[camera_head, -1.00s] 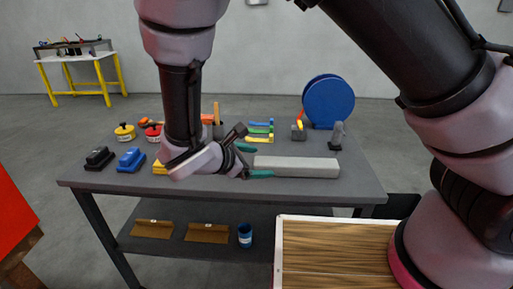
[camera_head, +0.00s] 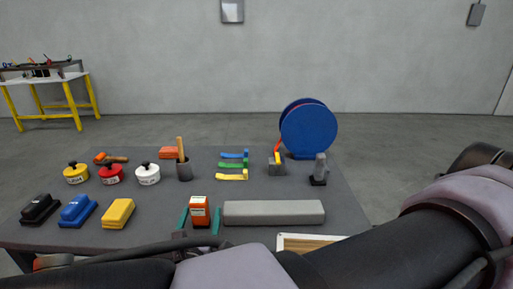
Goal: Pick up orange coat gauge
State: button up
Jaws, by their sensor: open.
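The orange coat gauge (camera_head: 199,210), a small upright orange block with a pale label on its face, stands on the grey table near the front middle. My gripper (camera_head: 200,220) is open, with one teal finger to the left of the gauge and one to the right. The fingers seem to straddle it. I cannot tell whether either finger touches it. The gripper's body is partly hidden by my arm, which crosses the bottom of the view.
A long grey bar (camera_head: 273,212) lies close to the right finger. A yellow block (camera_head: 118,213), blue block (camera_head: 77,211) and black block (camera_head: 40,209) sit to the left. Several round pots, a dark cup (camera_head: 184,170) and a blue reel (camera_head: 308,130) stand farther back.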

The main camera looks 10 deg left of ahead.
jog(key=w, duration=0.2)
jog(key=w+a, duration=0.1)
jog(key=w, duration=0.2)
jog(key=shift+w+a, duration=0.2)
jog(key=shift+w, duration=0.05)
grip_shut()
jog(key=shift+r, duration=0.1)
